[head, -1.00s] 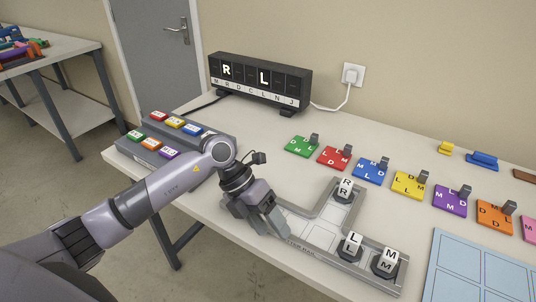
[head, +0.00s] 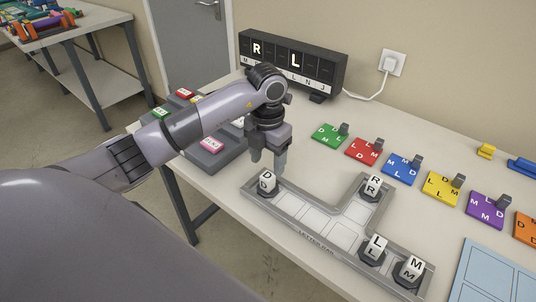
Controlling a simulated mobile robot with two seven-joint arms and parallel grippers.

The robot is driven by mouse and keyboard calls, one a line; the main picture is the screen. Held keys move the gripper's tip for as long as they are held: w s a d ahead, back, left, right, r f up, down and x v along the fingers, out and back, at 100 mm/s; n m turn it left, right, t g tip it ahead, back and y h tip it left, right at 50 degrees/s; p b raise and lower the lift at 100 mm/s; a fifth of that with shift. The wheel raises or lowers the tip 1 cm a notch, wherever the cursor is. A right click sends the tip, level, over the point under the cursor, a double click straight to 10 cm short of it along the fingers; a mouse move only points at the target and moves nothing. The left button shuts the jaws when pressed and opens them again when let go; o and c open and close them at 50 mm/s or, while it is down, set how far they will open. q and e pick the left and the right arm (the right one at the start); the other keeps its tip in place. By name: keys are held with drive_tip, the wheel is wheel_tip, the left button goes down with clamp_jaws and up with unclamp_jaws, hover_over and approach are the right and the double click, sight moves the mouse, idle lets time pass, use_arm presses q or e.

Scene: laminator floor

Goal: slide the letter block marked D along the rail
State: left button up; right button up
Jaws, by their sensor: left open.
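The white block marked D (head: 267,181) stands on a dark base at the left end of the grey letter rail (head: 318,241). My left gripper (head: 267,166) points down just above and behind the D block, its fingers apart and, as far as I can tell, not around it. Block R (head: 371,187) stands at the end of the rail's upper branch. Block L (head: 375,247) and block M (head: 409,270) stand near the right end. Pale empty cells lie between D and L. My right gripper is not in view.
A black display (head: 291,62) at the back shows R and L lit. A grey stepped box with coloured buttons (head: 211,145) stands left, partly behind my left arm. Coloured letter plates, the green one (head: 329,135) leftmost, line the back. A light blue panel (head: 490,280) lies front right.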

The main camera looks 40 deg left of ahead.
sight(267, 175)
use_arm(q)
drive_tip(key=shift+f, duration=3.15)
clamp_jaws()
